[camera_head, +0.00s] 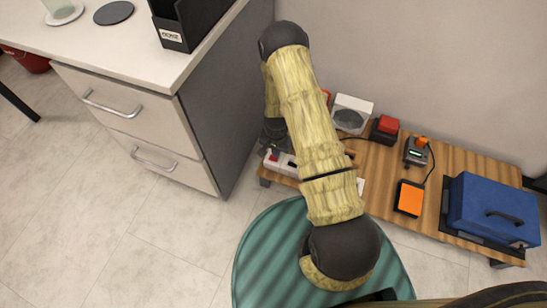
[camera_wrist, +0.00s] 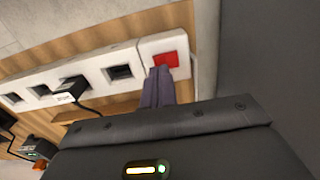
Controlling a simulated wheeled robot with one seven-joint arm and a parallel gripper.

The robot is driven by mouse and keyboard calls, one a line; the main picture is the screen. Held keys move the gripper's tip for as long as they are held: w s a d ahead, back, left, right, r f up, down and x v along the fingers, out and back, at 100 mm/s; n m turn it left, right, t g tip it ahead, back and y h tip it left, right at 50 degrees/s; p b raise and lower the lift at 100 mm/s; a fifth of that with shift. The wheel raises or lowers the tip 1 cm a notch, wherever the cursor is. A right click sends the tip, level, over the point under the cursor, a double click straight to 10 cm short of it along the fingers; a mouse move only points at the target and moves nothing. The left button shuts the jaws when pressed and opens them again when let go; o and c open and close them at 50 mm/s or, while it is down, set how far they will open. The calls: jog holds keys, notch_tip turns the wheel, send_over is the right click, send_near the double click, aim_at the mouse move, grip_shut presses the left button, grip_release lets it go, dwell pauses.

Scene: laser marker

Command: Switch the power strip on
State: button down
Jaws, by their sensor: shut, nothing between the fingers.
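The white power strip (camera_wrist: 92,75) runs across the wrist view, with several dark sockets and a red switch (camera_wrist: 170,59) at its right end. In the head view, the strip (camera_head: 287,168) lies on the left end of the low wooden shelf, and my arm covers much of it. My gripper (camera_wrist: 158,72) is shut and empty. Its fingertips are at the switch's lower left edge in the wrist view; I cannot tell whether they touch it. I cannot tell whether the switch is lit or which way it is tipped.
A black plug (camera_wrist: 72,91) with a cord sits in one socket. The wooden shelf (camera_head: 375,172) also holds a red-topped box (camera_head: 385,129), an orange-faced device (camera_head: 409,198) and a blue case (camera_head: 492,211). A drawer cabinet (camera_head: 135,120) stands close on the left, and a wall is behind.

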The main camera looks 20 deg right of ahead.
jog(key=shift+f+b, duration=0.55)
jog(key=shift+f, duration=0.4)
dwell(0.7)
jog(key=shift+r+p, duration=3.1)
jog(key=shift+r, duration=0.5)
